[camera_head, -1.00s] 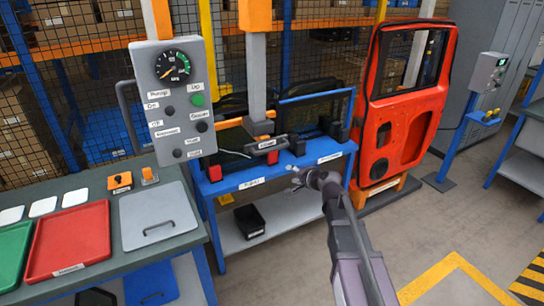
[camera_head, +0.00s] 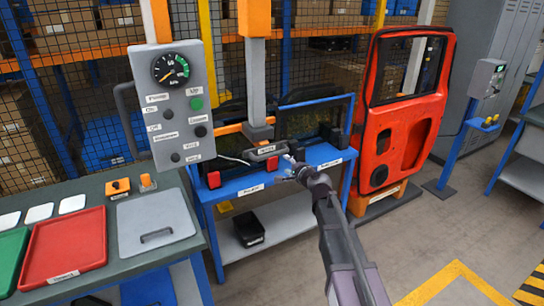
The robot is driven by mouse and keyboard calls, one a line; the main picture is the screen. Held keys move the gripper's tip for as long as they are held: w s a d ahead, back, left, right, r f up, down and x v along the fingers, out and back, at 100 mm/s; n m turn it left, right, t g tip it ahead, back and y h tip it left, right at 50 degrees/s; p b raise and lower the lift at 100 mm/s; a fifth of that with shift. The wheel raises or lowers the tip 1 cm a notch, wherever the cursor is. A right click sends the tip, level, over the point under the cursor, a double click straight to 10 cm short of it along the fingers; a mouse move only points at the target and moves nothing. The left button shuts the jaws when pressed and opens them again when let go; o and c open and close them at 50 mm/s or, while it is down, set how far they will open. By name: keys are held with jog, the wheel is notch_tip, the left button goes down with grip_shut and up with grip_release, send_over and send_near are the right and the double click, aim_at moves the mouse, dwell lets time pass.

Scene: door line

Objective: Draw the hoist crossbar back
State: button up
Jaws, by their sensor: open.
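The hoist hangs over the blue bench, with an orange and grey vertical column (camera_head: 255,70). At its foot is a dark crossbar (camera_head: 265,152) with a small pale label. My gripper (camera_head: 284,171) is open and empty, just to the right of and below the crossbar's right end. It looks close to the bar, but I cannot tell whether it touches. Its fingers are small and partly blend with the bench behind.
The blue bench (camera_head: 312,166) has dark fixtures and red blocks on it. A grey control panel (camera_head: 178,105) stands at the left. A red door (camera_head: 405,115) stands at the right. The floor at the right front is clear.

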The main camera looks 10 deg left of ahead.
aim_at(273, 155)
jog(key=b+x, duration=0.2)
jog(key=x, duration=1.1)
grip_shut()
